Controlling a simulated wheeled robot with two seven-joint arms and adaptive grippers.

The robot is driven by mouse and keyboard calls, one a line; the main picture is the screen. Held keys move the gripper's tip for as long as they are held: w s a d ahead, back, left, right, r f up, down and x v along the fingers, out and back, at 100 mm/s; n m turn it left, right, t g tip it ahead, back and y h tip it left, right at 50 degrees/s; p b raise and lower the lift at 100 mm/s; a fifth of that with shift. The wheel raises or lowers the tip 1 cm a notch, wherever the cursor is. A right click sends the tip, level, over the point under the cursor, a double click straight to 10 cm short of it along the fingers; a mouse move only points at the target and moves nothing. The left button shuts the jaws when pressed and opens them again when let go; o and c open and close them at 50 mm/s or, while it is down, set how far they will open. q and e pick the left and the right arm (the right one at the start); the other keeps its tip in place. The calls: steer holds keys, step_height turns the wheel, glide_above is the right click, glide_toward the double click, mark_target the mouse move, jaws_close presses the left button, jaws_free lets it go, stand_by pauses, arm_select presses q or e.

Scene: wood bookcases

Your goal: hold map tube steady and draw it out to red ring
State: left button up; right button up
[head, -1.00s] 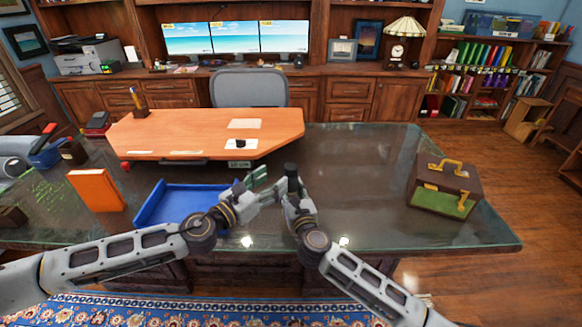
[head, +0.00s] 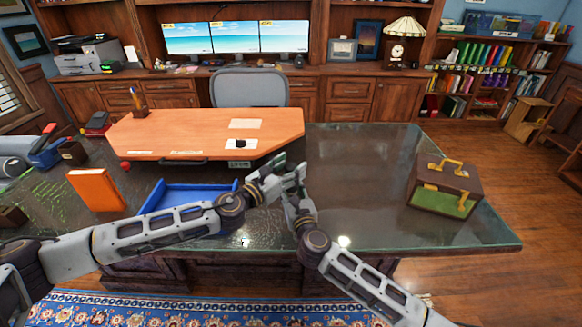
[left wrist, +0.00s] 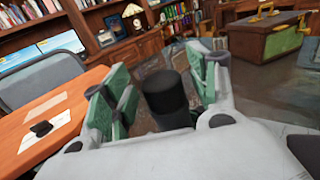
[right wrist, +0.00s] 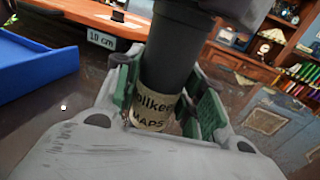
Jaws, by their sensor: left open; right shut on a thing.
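The map tube (right wrist: 178,62) is a dark cylinder with a beige label reading MAPS low on its side. In the right wrist view it stands between the green-padded fingers of my right gripper (right wrist: 168,108), which is shut on its lower, labelled part. My left gripper (left wrist: 160,90) is open. Its fingers stand on both sides of the tube's black upper end (left wrist: 166,95), with gaps showing. In the head view my left gripper (head: 278,172) and right gripper (head: 296,196) are close together and mostly hide the tube. No red ring is visible.
A brown case (head: 445,187) stands right. An orange-wood desktop (head: 200,132) with a 10 cm tag (right wrist: 101,38) is just beyond. The glass between tube and case is clear.

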arm_select(q)
steer(key=shift+w+d, duration=0.2)
steer(key=shift+w, duration=0.05)
steer(key=shift+c, duration=0.4)
jaws_close()
steer(key=shift+r, duration=0.15)
steer(key=shift+r, duration=4.45)
steer(key=shift+o, duration=0.4)
jaws_free()
